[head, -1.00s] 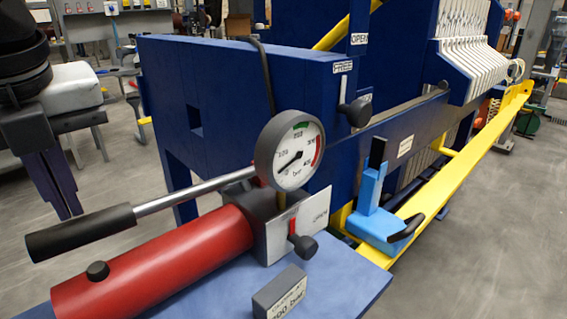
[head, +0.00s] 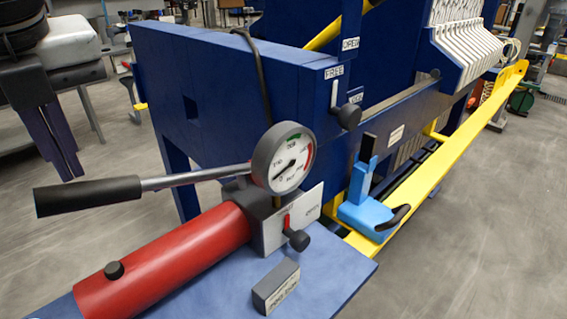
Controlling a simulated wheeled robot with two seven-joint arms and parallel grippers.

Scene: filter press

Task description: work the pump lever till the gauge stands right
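The pump lever (head: 90,195) has a black grip and a steel rod. It reaches left from the pump block, tilted slightly down toward its grip end, clear above the red pump cylinder (head: 165,262). The round gauge (head: 284,160) stands over the block. Its needle points lower left, at the low end of the scale; a green band lies near the top and a red band at the right. My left gripper (head: 70,178) hangs at the upper left, fingers down and together, empty, apart from the lever. My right gripper is out of view.
A valve with a black knob (head: 299,240) sits on the block's front. A grey label block (head: 276,286) lies on the blue bench. A blue fixture (head: 367,210) stands beside the yellow rail (head: 455,145). The blue press frame (head: 225,80) fills the back; the left floor is open.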

